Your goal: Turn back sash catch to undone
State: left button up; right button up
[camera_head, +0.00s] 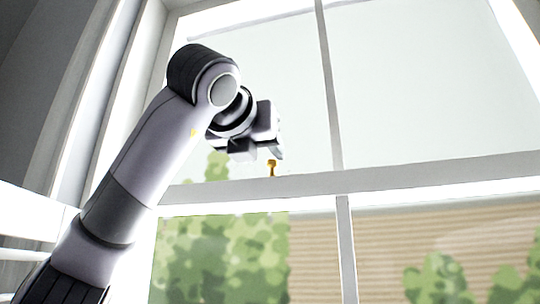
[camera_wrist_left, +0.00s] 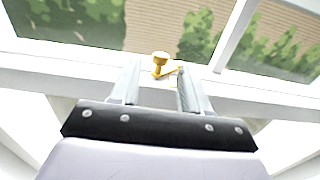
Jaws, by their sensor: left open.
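The sash catch is a small brass-yellow piece (camera_head: 272,168) on the window's white meeting rail (camera_head: 400,180). In the left wrist view the catch (camera_wrist_left: 160,62) shows a round knob with a short arm reaching right; its base is partly hidden by the fingers. My left gripper (camera_head: 266,150) is just above and a little left of the catch in the head view. In the left wrist view its two fingers (camera_wrist_left: 155,85) are apart with the catch beyond and between their tips. I cannot tell whether either finger touches it. My right gripper is not in view.
A vertical white glazing bar (camera_head: 328,85) crosses the upper pane right of my left gripper. The white window frame and jamb (camera_head: 110,110) stand to the left, behind my arm. Greenery and a tan slatted wall show through the lower panes.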

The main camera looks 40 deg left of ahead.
aim_at(271, 160)
pick_arm(q)
jog(key=shift+p+x, duration=0.55)
jog(key=shift+x, duration=1.7)
grip_shut()
